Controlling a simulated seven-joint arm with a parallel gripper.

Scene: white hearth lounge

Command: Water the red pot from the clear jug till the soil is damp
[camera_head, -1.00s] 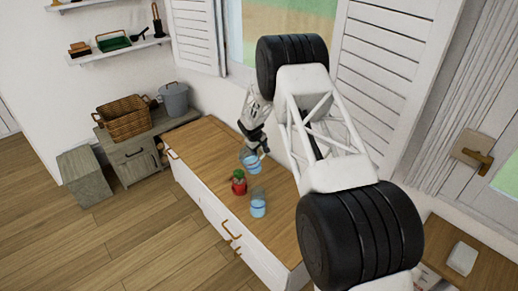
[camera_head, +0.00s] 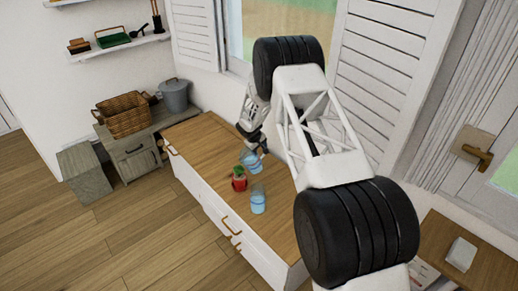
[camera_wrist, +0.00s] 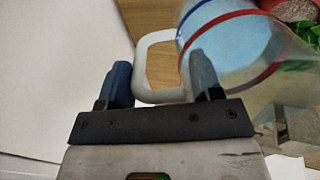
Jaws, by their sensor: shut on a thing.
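My gripper (camera_head: 259,149) is shut on the white handle of a clear jug (camera_head: 251,163) with bluish contents. In the wrist view the jug (camera_wrist: 232,35) shows red and blue bands, and its handle lies between my two fingers (camera_wrist: 160,82). The jug looks tilted beside the red pot (camera_head: 239,184), close to it on the upper right. The pot, with a green plant, stands on the wooden cabinet top. Part of the pot (camera_wrist: 290,9) shows at the top right of the wrist view. The soil's dampness and any pouring stream cannot be made out.
A second clear vessel with bluish contents (camera_head: 258,202) stands just below the pot on the cabinet top (camera_head: 200,143). The top's left part is clear. A wicker basket (camera_head: 126,117) and a grey bucket (camera_head: 174,97) stand on a grey cabinet at left. The window wall is behind.

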